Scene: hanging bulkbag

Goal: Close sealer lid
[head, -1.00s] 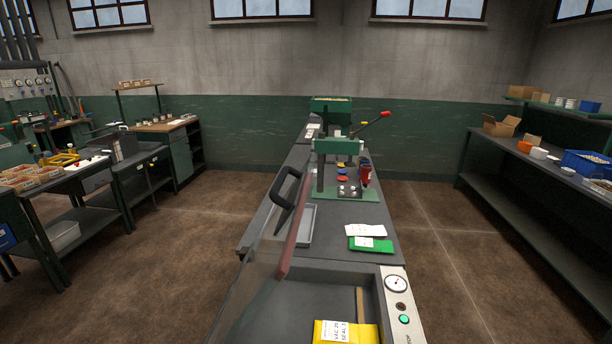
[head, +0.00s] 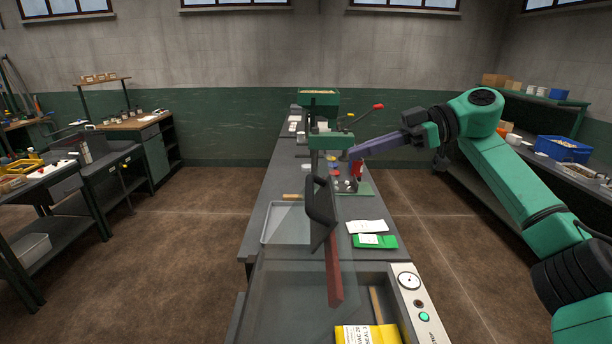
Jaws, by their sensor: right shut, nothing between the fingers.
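The sealer's see-through lid stands raised over the machine, with a black handle (head: 320,200) and a dark red bar (head: 334,272) along its edge. The sealer (head: 408,310) is at the bottom, its gauge and green button on the right-hand panel. A yellow pouch (head: 366,335) lies in its chamber, cut off by the picture's edge. My right arm comes in from the right. My right gripper (head: 348,154) is shut and empty, pointing left. In the picture it is above and right of the handle, apart from it. My left gripper is not in view.
Behind the sealer on the bench are a grey tray (head: 283,222), a green packet (head: 375,242), a white packet (head: 367,227) and a green press with a red-knobbed lever (head: 318,141). A shelf with a blue bin (head: 562,150) stands at the right. Floor is clear on both sides.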

